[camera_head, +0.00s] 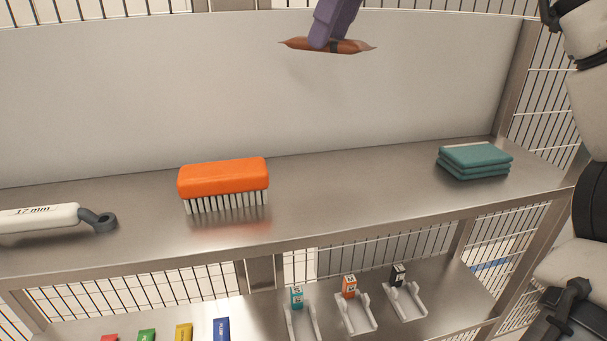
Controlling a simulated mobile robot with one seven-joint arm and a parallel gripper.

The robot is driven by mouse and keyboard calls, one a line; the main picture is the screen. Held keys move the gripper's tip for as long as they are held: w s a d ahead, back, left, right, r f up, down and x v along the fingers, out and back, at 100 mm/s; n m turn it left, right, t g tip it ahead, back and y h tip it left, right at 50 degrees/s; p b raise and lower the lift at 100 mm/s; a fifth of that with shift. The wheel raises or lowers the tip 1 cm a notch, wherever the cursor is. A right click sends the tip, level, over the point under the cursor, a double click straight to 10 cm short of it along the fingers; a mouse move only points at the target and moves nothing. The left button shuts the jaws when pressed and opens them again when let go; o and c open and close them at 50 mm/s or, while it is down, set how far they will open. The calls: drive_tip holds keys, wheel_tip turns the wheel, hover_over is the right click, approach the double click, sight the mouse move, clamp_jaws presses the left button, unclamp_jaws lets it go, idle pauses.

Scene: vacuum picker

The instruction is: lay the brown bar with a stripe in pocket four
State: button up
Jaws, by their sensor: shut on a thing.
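The brown bar (352,46) is a wrapped bar with pinched, pointed ends and a dark stripe near its middle. It hangs roughly level in the air near the top edge of the view, above the upper shelf. My purple gripper (325,38) comes down from the top and is shut on the bar, left of its middle; it hides part of the wrapper. Pocket four cannot be picked out in this view. On the lower shelf stand white open holders (357,320) with teal, orange and black number tags at their backs, partly cut off by the bottom edge.
The upper metal shelf (335,200) bears an orange brush (223,180), folded teal cloths (475,161) and a white-handled wrench (45,219). Its middle right is bare. Below, small red, green, yellow and blue (221,329) upright pieces stand left of the holders. Wire mesh encloses the rack.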

drive_tip(key=b, duration=0.4)
hover_over(317, 183)
drive_tip(key=d, duration=0.2)
drive_tip(key=f, duration=1.2)
drive_tip(key=shift+s+a+f, duration=0.25)
drive_tip(key=shift+s+f, duration=0.1)
drive_tip(key=shift+f, duration=2.45)
drive_tip(key=shift+f, duration=0.2)
drive_tip(key=o, duration=1)
drive_tip(key=shift+c, duration=0.2)
drive_tip(key=shift+r, duration=0.1)
